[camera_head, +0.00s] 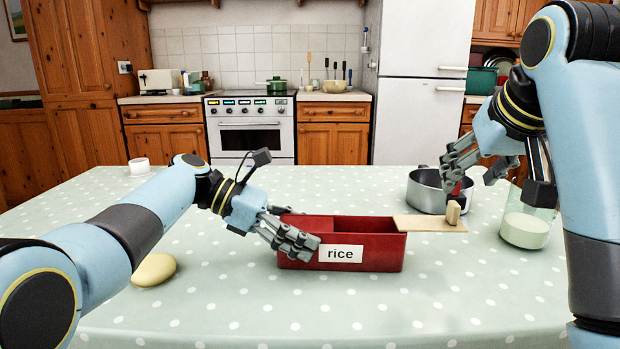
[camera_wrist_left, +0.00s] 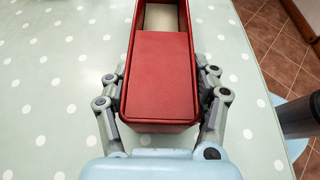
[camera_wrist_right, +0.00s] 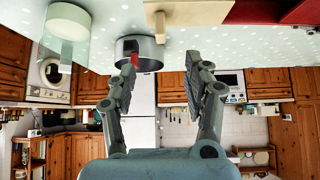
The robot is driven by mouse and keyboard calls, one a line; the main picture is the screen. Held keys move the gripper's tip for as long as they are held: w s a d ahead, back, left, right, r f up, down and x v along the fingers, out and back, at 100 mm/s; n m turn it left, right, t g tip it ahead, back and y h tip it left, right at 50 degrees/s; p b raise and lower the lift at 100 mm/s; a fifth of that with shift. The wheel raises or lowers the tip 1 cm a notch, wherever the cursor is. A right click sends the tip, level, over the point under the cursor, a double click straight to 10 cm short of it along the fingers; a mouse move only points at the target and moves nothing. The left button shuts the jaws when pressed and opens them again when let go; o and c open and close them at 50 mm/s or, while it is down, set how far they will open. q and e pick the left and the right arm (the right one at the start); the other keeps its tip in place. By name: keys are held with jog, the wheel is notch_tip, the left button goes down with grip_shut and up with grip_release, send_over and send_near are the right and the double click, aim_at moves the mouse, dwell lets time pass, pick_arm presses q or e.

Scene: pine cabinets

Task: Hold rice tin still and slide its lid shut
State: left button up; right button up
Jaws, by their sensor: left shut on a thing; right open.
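The red rice tin (camera_head: 365,252) stands on the dotted table, its label facing me. My left gripper (camera_head: 290,238) is shut on the tin's left end; the left wrist view shows its fingers on both sides of the red tin (camera_wrist_left: 160,85). The pale wooden lid (camera_head: 425,223) covers only the tin's right end and sticks out to the right, with a small upright knob (camera_head: 453,212) at its outer end. My right gripper (camera_head: 480,170) is open and empty, above and to the right of the knob. In the right wrist view the knob (camera_wrist_right: 160,27) shows beyond the open fingers (camera_wrist_right: 165,90).
A steel pot (camera_head: 425,190) stands behind the lid, close to my right gripper. A glass jar with pale contents (camera_head: 524,231) stands at the right. A yellow oval object (camera_head: 153,270) lies at the left, and a white cup-like object (camera_head: 139,166) stands farther back. The table front is clear.

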aim_at(458, 207)
jog(key=o, duration=0.4)
jog(key=shift+s+a+f, duration=0.15)
jog(key=shift+s+f, duration=0.7)
jog(key=shift+f, duration=0.05)
jog(key=shift+o, duration=1.4)
jog(key=shift+w+f, duration=0.1)
jog(key=shift+w, duration=0.05)
jog(key=shift+x, duration=3.25)
grip_shut()
jog(key=shift+f, duration=0.1)
jog(key=c, duration=1.4)
grip_release()
